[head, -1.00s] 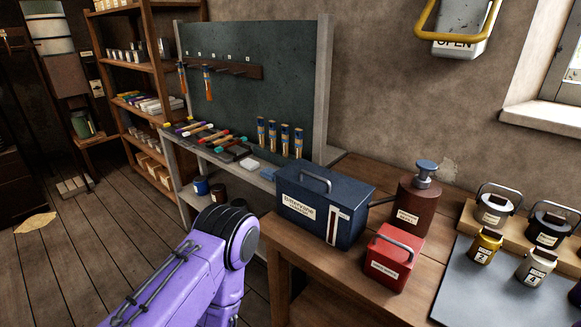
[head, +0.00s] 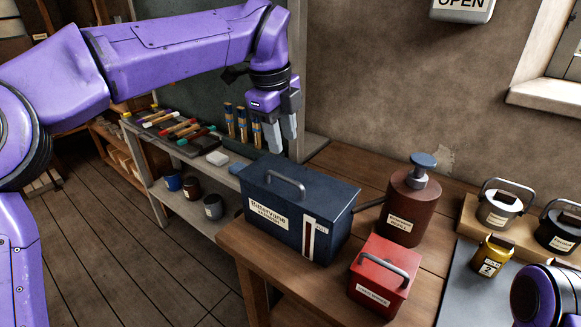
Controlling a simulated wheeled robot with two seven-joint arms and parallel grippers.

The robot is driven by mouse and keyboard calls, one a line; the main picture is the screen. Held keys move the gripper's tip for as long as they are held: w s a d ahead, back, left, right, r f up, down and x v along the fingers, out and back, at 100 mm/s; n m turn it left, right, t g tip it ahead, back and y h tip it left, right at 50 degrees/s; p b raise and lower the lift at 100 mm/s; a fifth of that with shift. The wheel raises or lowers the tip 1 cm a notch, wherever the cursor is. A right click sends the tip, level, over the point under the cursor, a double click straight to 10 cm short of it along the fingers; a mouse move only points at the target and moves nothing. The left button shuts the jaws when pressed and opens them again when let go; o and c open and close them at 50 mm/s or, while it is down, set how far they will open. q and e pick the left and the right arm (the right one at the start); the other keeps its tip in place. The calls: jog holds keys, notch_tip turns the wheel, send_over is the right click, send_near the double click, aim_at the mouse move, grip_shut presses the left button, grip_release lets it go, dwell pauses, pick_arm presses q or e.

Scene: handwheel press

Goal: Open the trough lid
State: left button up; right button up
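A dark blue box (head: 277,225) with a "Bitterbane" label stands at the left end of the wooden bench. Its flat lid (head: 318,187) lies shut and carries a grey arched handle (head: 286,180). No other thing in view looks more like a trough, and I see no name for it as one. My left gripper (head: 282,143) points down above and behind the box's far left edge. Its two fingers are apart with nothing between them, and it is clear of the handle. Only a purple part of my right arm shows at the lower right; its gripper is out of view.
A brown pump bottle (head: 408,208) and a red box (head: 380,283) with a handle stand close to the right of the blue box. Several lidded pots, such as a yellow one (head: 491,257), are further right. A rack shelf with upright brushes is behind left.

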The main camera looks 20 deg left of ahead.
aim_at(288, 178)
pick_arm(q)
jog(key=f, duration=0.3)
jog(key=w+f, duration=0.1)
jog(key=f, duration=0.2)
jog(key=f+p, duration=0.1)
jog(key=f, duration=0.2)
jog(key=shift+w+d+f, duration=0.15)
jog(key=shift+d+f, duration=0.1)
jog(key=shift+d, duration=0.05)
grip_shut()
